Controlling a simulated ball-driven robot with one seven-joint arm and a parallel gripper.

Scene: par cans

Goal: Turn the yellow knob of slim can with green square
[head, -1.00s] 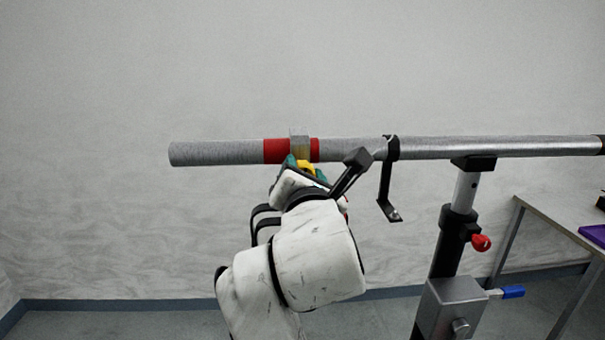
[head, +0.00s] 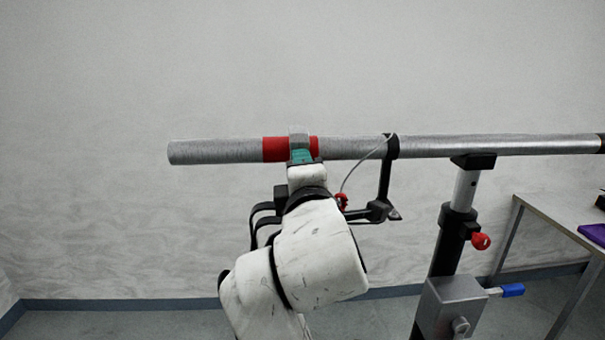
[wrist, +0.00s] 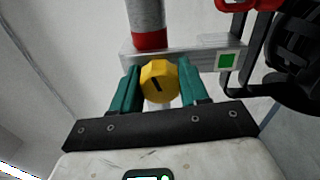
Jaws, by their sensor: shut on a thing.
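A green square (wrist: 227,61) on a white patch is on the bar's right end. My gripper (wrist: 156,88) has teal fingers on both sides of the knob and is shut on it. In the head view my gripper (head: 302,157) is just below the clamp (head: 299,134) on the pipe. The knob is hidden there behind my gripper. The slim can's body is mostly out of sight.
A grey pipe (head: 215,152) with a red band (head: 275,149) runs across the head view. A stand (head: 455,230) with a red knob (head: 480,242) holds it. A black bracket (head: 384,190) hangs right of my gripper. A table (head: 545,212) is at the right.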

